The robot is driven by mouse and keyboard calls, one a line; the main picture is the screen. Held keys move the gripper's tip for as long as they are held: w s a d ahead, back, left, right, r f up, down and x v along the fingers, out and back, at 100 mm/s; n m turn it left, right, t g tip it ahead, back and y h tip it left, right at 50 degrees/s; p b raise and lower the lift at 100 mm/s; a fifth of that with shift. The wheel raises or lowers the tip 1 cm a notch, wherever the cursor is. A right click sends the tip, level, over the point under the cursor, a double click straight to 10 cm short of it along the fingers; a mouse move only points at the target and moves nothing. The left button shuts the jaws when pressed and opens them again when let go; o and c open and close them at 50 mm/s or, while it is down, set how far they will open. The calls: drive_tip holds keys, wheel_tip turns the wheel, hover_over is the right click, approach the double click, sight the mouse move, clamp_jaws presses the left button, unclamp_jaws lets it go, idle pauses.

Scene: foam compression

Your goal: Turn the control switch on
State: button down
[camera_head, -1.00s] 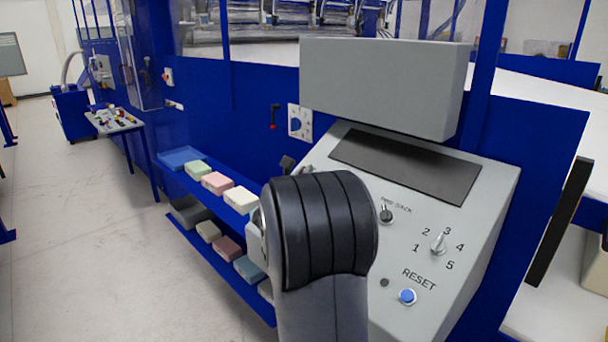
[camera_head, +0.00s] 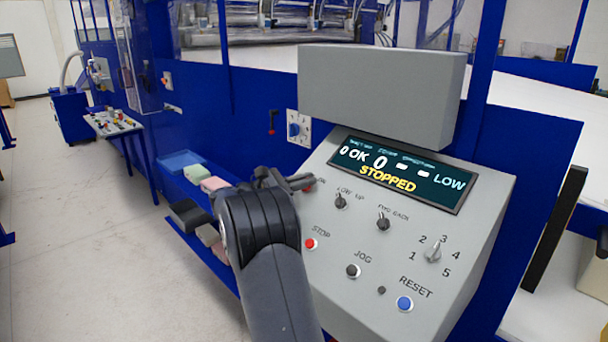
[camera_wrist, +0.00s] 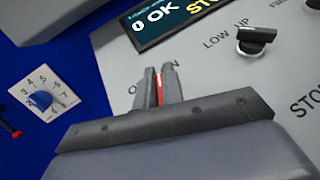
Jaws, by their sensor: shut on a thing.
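The sloped grey control panel (camera_head: 340,260) fills the right-middle of the head view. Its display (camera_head: 402,174) is lit and reads "0 OK 0", "LOW" and "STOPPED". My gripper (camera_head: 304,183) is at the panel's upper left edge, its fingers shut on a small red switch (camera_head: 310,186). In the wrist view, the red switch (camera_wrist: 158,90) shows as a thin strip between the two fingers (camera_wrist: 158,82). The lettering around it is partly hidden; an "O" and an "N" show on either side. The switch's exact angle is hidden by the fingers.
Close by are the LOW/UP knob (camera_head: 341,201), FWD/BACK knob (camera_head: 383,222), red STOP button (camera_head: 311,244), JOG button (camera_head: 353,271), five-position selector (camera_head: 433,252) and blue RESET button (camera_head: 404,303). A grey box (camera_head: 380,95) overhangs the display. A blue dial (camera_head: 294,129) is on the wall.

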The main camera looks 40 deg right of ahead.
drive_tip(key=m+g+y+p, duration=0.2)
drive_tip(key=m+g+p, duration=0.1)
drive_tip(key=shift+m, duration=0.3)
drive_tip(key=shift+s+f+m+g+y+p, duration=0.15)
drive_tip(key=shift+m+g+y+p, duration=0.35)
drive_tip(key=shift+m+g, duration=0.3)
drive_tip(key=shift+f, duration=0.1)
drive_tip(key=c, duration=1.5)
unclamp_jaws()
drive_tip(key=shift+a, duration=0.1)
drive_tip(key=b+v, duration=0.1)
drive_tip(key=v, duration=0.9)
drive_tip(key=shift+w+a, duration=0.25)
drive_tip(key=shift+w, duration=0.1)
drive_tip(key=shift+d, duration=0.1)
